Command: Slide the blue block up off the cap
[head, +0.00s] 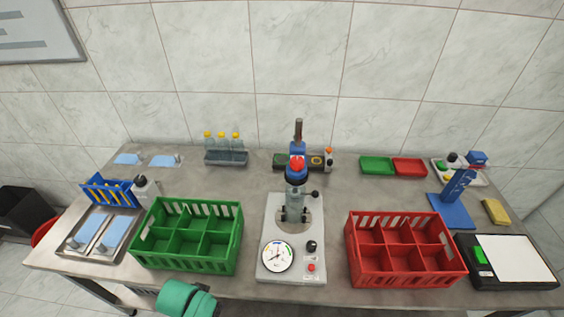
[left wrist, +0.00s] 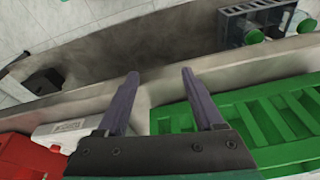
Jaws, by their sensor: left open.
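In the head view, a blue block (head: 298,148) sits at the foot of a dark upright post, at the back middle of the table. A red cap-like piece (head: 297,163) shows just in front of and below it, at the top of the grey machine. The machine partly hides the feeder, so I cannot tell how block and cap touch. My left gripper (left wrist: 160,86) is open and empty in the left wrist view, above the table's edge beside a green slatted object (left wrist: 270,118). The block is not visible there. My right gripper is not in view.
A grey machine (head: 278,236) with a dial stands in front of the block. A green crate (head: 188,267) is to its left and a red crate (head: 405,282) to its right. A bottle rack (head: 226,159) and shallow green (head: 377,166) and red (head: 409,167) trays flank the feeder.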

